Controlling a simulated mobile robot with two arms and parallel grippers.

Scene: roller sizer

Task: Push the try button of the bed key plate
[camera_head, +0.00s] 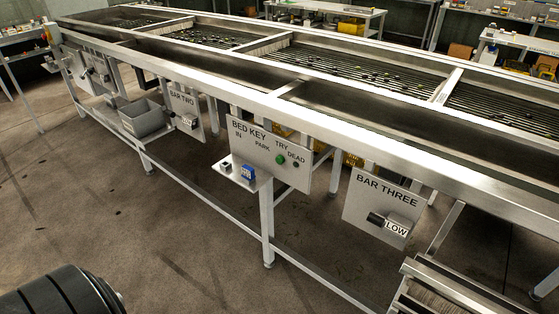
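The bed key plate (262,148) is a grey panel hanging from the front rail of the roller sizer, at the middle of the view. It is lettered BED KEY, IN, PARK, TRY and DEAD. A round green button (280,159) sits below the word TRY. A small dark round part (295,165) sits below DEAD. A small shelf (232,179) at the plate's lower left bears a blue item (248,172) and a small dark item (227,167). Neither of my grippers is in view. Nothing covers the green button.
The BAR THREE plate (370,195), with a dark handle and a LOW label, hangs to the right. The BAR TWO plate (182,108) and a grey bin (142,119) are to the left. A frame leg (267,225) stands below the bed key plate.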

